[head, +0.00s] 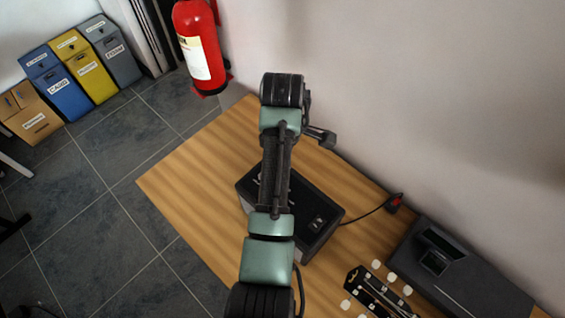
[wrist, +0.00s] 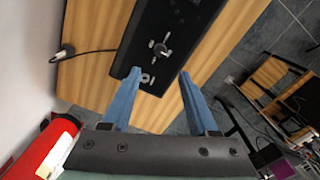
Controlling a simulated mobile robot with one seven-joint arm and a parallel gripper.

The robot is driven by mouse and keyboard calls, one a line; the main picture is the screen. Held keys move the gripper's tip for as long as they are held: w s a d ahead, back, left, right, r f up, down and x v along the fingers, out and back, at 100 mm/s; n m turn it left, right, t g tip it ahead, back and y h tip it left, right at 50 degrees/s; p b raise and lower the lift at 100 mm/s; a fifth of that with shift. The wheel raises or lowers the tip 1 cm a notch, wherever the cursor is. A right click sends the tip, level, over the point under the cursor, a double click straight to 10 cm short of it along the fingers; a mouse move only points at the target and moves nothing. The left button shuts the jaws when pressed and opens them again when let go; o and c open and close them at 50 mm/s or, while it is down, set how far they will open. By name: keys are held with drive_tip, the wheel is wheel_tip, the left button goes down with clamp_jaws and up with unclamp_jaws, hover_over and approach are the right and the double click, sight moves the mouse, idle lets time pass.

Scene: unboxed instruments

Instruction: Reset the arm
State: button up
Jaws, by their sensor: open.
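My arm (head: 270,225) reaches up the middle of the head view, over a wooden table. My gripper (wrist: 160,73) shows in the wrist view with two blue fingers spread apart and nothing between them. In the head view I cannot make out the fingers. A black box (head: 322,205) with a switch lies on the table, partly hidden behind my arm. It also shows in the wrist view (wrist: 180,28), with a knob on its face. The fingertips appear at the box's near end in that view; I cannot tell the height gap.
The table (head: 195,170) has bare wood at its left end. A red fire extinguisher (head: 198,45) hangs by the wall. Coloured bins (head: 67,90) stand on the floor.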

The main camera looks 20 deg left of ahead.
drive_tip(key=shift+r, duration=0.9)
drive_tip(key=w+d+r+m+t+y+b, duration=0.25)
drive_tip(key=w+r+m+t, duration=0.35)
drive_tip(key=w+r+t, duration=0.5)
drive_tip(key=w+d+r+m+t+b, duration=0.1)
drive_tip(key=d+r+m+t, duration=0.1)
drive_tip(key=r, duration=0.6)
drive_tip(key=w+d+r+m+t+b, duration=0.1)
drive_tip(key=d+r+m+t, duration=0.1)
drive_tip(key=r, duration=0.6)
drive_tip(key=s+d+r+m+t, duration=0.2)
drive_tip(key=s+r+m+t, duration=0.1)
drive_tip(key=s+r, duration=0.3)
drive_tip(key=s+d+r+m+t+h+b, duration=0.1)
drive_tip(key=s+r+t, duration=0.4)
drive_tip(key=r, duration=0.6)
drive_tip(key=s+d+r+m+t+h+b, duration=0.1)
drive_tip(key=s+d+r+m+t, duration=0.3)
drive_tip(key=s+r, duration=0.4)
drive_tip(key=shift+d+r+m, duration=0.2)
drive_tip(key=shift+d+m, duration=0.05)
drive_tip(key=shift+m, duration=0.05)
drive_tip(key=shift+f+h, duration=0.1)
drive_tip(key=shift+h, duration=0.15)
